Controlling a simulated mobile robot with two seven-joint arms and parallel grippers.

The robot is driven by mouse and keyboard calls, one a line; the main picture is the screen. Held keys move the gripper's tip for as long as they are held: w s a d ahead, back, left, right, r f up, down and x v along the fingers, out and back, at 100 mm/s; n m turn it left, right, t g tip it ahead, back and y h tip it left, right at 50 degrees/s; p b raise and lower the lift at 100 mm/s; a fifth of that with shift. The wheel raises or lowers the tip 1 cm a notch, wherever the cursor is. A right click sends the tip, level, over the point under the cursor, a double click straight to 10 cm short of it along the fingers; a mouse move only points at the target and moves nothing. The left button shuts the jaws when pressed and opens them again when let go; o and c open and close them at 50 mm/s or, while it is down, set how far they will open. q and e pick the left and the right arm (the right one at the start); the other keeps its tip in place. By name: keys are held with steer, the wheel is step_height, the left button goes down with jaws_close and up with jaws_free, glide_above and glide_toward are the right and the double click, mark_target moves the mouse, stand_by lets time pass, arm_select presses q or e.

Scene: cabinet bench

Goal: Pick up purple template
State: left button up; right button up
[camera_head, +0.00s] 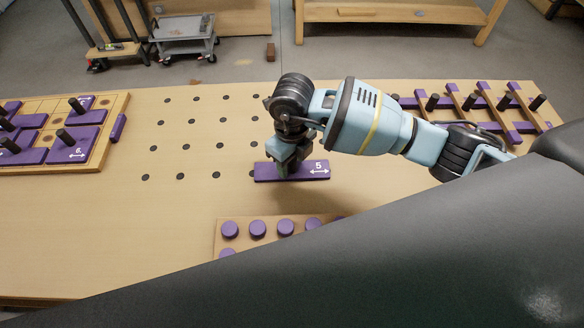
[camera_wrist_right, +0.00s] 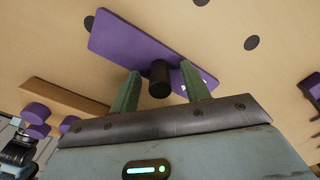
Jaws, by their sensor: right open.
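The purple template (camera_head: 318,170) is a flat bar marked 5 with a double arrow, lying on the pegboard table in front of my right arm. My right gripper (camera_head: 285,168) is above its left part, pointing down. In the right wrist view the purple template (camera_wrist_right: 135,43) shows with a dark upright peg handle (camera_wrist_right: 159,80). The open green fingers of my right gripper (camera_wrist_right: 165,92) stand on either side of the handle, with visible gaps. My left gripper is not clearly visible.
A wooden tray (camera_head: 105,140) with purple templates and dark pegs stands at the left. A purple-and-wood rack (camera_head: 480,100) stands at the right. A board (camera_head: 222,245) with round purple knobs lies in front. The table (camera_head: 120,230) between is clear, with rows of dark holes.

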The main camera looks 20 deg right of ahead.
steer(key=shift+f, duration=0.2)
steer(key=shift+c, duration=0.2)
jaws_close()
steer(key=shift+r, duration=0.1)
